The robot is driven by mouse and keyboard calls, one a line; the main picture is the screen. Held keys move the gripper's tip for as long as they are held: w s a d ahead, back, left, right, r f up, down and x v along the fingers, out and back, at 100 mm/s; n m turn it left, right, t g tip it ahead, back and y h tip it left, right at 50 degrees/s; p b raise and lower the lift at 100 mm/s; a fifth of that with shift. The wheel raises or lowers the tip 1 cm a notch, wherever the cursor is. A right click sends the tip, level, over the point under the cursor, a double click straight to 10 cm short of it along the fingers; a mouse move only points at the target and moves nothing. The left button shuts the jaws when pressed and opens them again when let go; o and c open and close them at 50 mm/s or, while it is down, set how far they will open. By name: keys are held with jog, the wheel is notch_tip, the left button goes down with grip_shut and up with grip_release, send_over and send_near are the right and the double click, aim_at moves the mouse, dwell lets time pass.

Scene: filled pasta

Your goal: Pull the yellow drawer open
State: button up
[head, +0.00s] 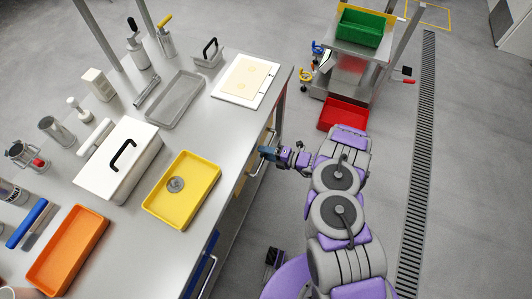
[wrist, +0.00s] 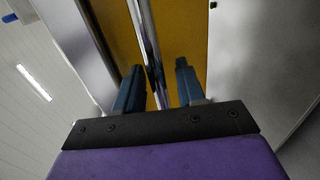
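The yellow drawer (wrist: 182,30) shows its front in the wrist view, with a shiny metal bar handle (wrist: 146,35) running along it. In the head view the drawer is under the tabletop edge and mostly hidden; a bar handle (head: 257,168) shows beside my gripper (head: 264,152). In the wrist view my gripper (wrist: 158,82) is open, one blue finger on each side of the handle. The handle lies nearer the left finger, with a gap to the right finger. I cannot tell whether the left finger touches it. The drawer looks shut, but the views do not show this clearly.
The metal table (head: 228,147) carries a yellow tray (head: 205,170), a white lidded box (head: 105,175), an orange tray (head: 70,250) and a grey tray (head: 177,97). A cart (head: 335,70) with a green bin (head: 361,27) and red bin (head: 343,114) stands beyond my arm. The floor to the right is clear.

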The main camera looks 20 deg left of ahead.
jog(key=shift+c, duration=0.3)
grip_shut()
jog(key=shift+d, duration=0.1)
jog(key=f+v, duration=0.2)
jog(key=v, duration=1)
jog(key=d+f+v, duration=0.1)
jog(key=f+v, duration=0.1)
jog(key=v, duration=1)
jog(key=shift+d+f, duration=0.2)
jog(key=shift+f, duration=0.15)
jog(key=shift+o, duration=0.2)
grip_release()
jog(key=shift+r, duration=0.1)
